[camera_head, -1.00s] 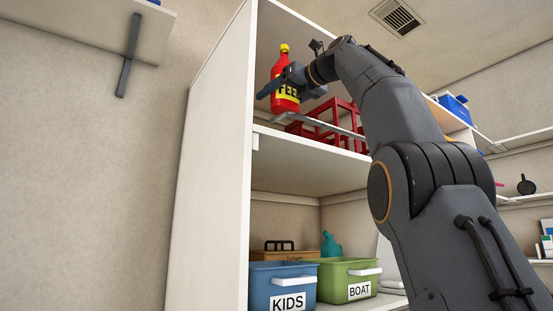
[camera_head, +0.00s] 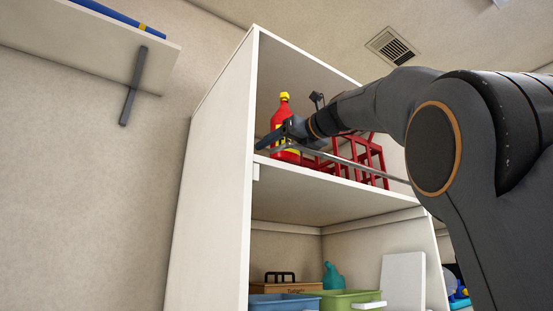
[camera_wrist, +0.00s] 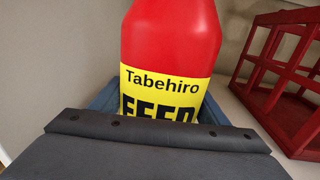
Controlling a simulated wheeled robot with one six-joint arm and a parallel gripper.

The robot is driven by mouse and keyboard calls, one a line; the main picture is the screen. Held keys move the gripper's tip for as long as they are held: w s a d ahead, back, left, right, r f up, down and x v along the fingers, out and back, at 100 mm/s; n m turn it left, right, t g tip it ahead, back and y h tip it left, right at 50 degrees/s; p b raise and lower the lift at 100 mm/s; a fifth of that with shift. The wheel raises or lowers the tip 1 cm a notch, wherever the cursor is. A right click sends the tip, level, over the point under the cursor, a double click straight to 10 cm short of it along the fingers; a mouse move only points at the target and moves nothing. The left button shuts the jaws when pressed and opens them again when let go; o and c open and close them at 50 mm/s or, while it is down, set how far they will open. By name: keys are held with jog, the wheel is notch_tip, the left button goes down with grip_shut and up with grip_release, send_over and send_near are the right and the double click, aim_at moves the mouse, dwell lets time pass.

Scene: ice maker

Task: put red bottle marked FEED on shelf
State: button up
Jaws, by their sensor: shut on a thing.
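The red bottle (camera_head: 283,112) with a yellow cap and yellow label is upright at the upper shelf (camera_head: 330,181) of the white cabinet, near its left wall. In the wrist view the bottle (camera_wrist: 172,40) fills the middle, and its label reads "Tabehiro" above a partly hidden "FEED". My gripper (camera_head: 280,137) is shut on the bottle, its blue fingers (camera_wrist: 216,112) on either side. The bottle's base shows low by the shelf's front edge; whether it touches the shelf I cannot tell.
A red rack (camera_head: 365,155) stands on the same shelf, right of the bottle; it also shows in the wrist view (camera_wrist: 285,80). Below are a blue bin (camera_head: 283,302), a green bin (camera_head: 345,300) and a teal bottle (camera_head: 332,276). A wall shelf (camera_head: 90,45) is at upper left.

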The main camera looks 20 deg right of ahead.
aim_at(293, 150)
jog(key=shift+s+f, duration=0.1)
jog(key=shift+f, duration=1.35)
jog(key=o, duration=1.5)
jog(key=shift+f, duration=0.15)
jog(key=shift+o, duration=0.2)
jog(key=shift+s+d, duration=0.1)
jog(key=b+v, duration=0.3)
jog(key=v, duration=0.7)
jog(key=shift+s+d+b, duration=0.1)
jog(key=shift+s+b, duration=0.05)
jog(key=shift+b, duration=0.2)
jog(key=shift+s+d, duration=0.25)
jog(key=shift+s, duration=0.4)
jog(key=shift+a, duration=0.15)
